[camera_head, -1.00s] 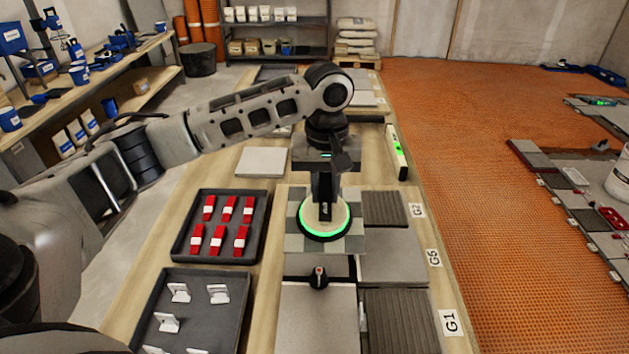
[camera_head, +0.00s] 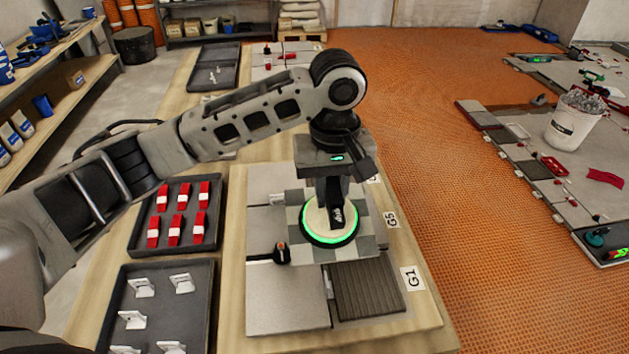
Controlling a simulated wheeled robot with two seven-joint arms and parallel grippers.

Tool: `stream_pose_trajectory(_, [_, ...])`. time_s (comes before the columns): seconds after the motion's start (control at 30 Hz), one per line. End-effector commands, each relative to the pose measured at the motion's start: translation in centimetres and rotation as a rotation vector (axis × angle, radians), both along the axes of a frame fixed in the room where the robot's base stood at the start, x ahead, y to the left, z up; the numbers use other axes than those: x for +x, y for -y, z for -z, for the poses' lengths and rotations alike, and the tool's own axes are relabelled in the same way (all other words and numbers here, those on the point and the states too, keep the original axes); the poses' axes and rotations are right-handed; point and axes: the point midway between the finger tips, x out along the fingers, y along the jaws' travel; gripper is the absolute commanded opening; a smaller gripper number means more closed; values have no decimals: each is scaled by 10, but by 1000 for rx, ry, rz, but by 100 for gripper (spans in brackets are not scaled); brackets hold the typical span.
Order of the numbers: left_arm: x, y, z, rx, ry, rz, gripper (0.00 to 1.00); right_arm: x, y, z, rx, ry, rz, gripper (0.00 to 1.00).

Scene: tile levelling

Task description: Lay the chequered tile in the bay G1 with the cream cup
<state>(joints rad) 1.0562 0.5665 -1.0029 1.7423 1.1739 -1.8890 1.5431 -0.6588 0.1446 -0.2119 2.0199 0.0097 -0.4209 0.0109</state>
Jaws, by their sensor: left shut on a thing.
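My left gripper (camera_head: 336,208) is shut on the cream cup (camera_head: 318,228), a round cup with a glowing green ring. The cup sits on the chequered tile (camera_head: 367,226), light and dark grey, which covers much of the G5 row. It looks held above the board, but the height is hard to judge. Bay G1 (camera_head: 367,291) shows a dark, ribbed bed beside the G1 label (camera_head: 411,278), in front of the tile and uncovered. The cup hides the tile's middle. My right gripper is not in view.
Trays of red wedges (camera_head: 139,236) and white clips (camera_head: 112,306) stand left. A white bucket (camera_head: 573,124) stands on the right floor.

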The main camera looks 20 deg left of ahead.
Motion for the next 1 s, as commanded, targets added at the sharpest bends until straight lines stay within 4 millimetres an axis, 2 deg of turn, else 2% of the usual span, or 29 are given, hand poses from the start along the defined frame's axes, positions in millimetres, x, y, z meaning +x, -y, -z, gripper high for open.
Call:
stream_pose_trajectory(0.7, [-18, 82, -2, -2, 4, 6, 0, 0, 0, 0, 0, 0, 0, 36])
stream_pose_trajectory(1.0, [-20, 91, -2, -1, 3, 3, 0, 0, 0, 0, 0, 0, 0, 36])
